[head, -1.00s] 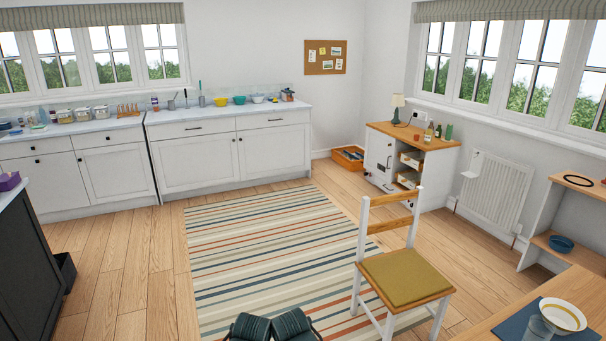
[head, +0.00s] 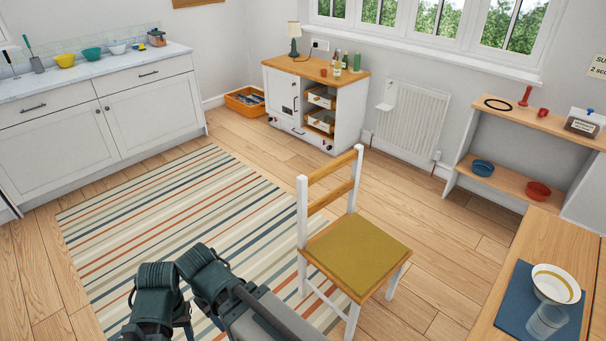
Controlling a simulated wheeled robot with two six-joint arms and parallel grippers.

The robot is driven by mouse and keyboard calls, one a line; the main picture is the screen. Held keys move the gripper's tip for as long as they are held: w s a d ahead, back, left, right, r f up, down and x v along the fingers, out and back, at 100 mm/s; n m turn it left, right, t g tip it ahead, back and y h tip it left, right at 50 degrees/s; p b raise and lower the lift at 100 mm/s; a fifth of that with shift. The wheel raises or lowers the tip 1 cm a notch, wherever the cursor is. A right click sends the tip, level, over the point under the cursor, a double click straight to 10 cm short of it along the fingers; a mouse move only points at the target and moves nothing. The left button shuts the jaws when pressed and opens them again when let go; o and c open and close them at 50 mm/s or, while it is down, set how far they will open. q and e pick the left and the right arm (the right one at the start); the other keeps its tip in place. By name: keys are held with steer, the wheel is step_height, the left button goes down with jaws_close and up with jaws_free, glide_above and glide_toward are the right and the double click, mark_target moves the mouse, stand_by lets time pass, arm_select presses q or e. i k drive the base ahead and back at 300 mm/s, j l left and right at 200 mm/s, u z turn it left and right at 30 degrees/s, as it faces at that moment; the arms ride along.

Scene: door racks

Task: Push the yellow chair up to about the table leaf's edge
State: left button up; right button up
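The yellow chair (head: 357,254) stands upright in the middle of the head view, a white wooden frame with a mustard seat pad. Its backrest is on the far left side of the seat. The wooden table leaf (head: 492,322) is at the lower right, with a floor gap between it and the chair. Parts of my dark green arms show at the bottom, left of the chair and apart from its seat in the picture. I cannot make out either gripper's fingers.
A striped rug (head: 170,235) lies left of and under the chair. A blue mat (head: 515,300) with a bowl (head: 556,284) and a glass (head: 545,320) is on the table. A low cabinet (head: 350,105) and an open shelf (head: 520,125) stand behind. Wooden floor between is clear.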

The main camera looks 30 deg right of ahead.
mark_target(359, 256)
steer(key=i, duration=3.65)
steer(key=i+z, duration=0.4)
steer(key=z, duration=3.25)
steer(key=l, duration=0.1)
